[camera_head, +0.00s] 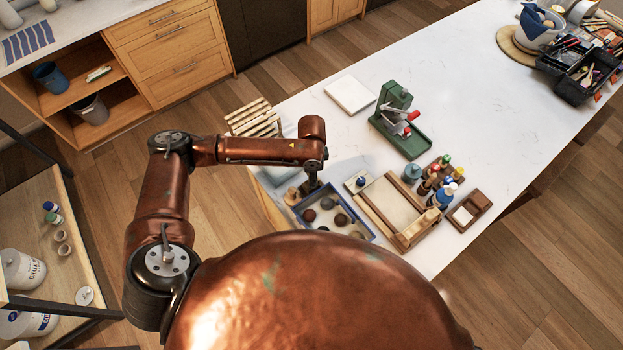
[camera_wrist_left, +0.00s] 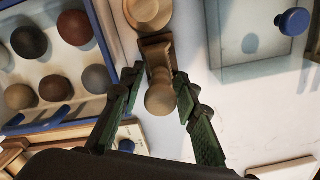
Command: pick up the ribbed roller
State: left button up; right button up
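In the left wrist view, a wooden piece with a pale round knob (camera_wrist_left: 160,98) and a darker brown body (camera_wrist_left: 157,50) lies between my left fingers. It may be the ribbed roller, but I cannot make out ribs. My left gripper (camera_wrist_left: 156,76) is open, with one green-padded finger on each side of the knob and small gaps visible. In the head view, my left gripper (camera_head: 313,183) points down by the left edge of the blue-rimmed tray; its fingers are mostly hidden there. My right gripper is not in view.
The blue-rimmed tray (camera_head: 303,222) holds several round balls. A round wooden piece (camera_wrist_left: 150,12) is just beyond the brown body. A wooden-framed board (camera_head: 397,205), colored-top tools (camera_head: 440,175) and a green press (camera_head: 402,125) stand to the right.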

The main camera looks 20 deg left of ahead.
pick_arm(q)
jog(key=c, duration=0.6)
grip_shut()
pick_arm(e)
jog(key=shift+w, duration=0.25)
